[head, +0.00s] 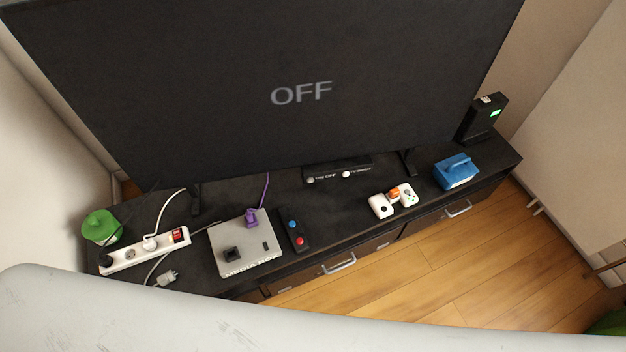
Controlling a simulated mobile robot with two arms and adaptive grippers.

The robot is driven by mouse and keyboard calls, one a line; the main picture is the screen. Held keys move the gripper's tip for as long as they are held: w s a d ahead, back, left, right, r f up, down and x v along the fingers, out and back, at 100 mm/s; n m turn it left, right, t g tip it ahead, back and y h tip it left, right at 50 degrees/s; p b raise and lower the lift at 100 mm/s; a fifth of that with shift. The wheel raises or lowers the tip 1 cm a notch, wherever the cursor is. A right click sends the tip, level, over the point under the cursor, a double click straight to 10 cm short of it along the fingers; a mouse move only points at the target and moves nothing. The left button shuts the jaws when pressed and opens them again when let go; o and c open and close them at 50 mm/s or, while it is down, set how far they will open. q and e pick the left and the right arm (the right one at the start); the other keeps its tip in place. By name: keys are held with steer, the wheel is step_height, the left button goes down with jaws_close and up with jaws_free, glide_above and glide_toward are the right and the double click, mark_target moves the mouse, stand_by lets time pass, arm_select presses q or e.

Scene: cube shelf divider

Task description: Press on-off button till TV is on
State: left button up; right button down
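The TV (250,75) is a large black screen standing on a dark cabinet, and it shows the word "OFF". Below its lower edge, a small black panel (335,172) carries two round pale buttons. The left button (310,180) has a label that seems to read "ON OFF". The right button (346,174) has another label too small to read surely. A black remote (293,230) with a blue and a red button lies on the cabinet. Neither of my grippers shows in the head view.
The cabinet top (335,215) bears a white power strip (145,250), a green-lidded container (100,226), a grey media box (245,243), a white socket block (393,200), a blue box (456,171) and a black device (482,118). Wooden floor (450,270) is clear in front.

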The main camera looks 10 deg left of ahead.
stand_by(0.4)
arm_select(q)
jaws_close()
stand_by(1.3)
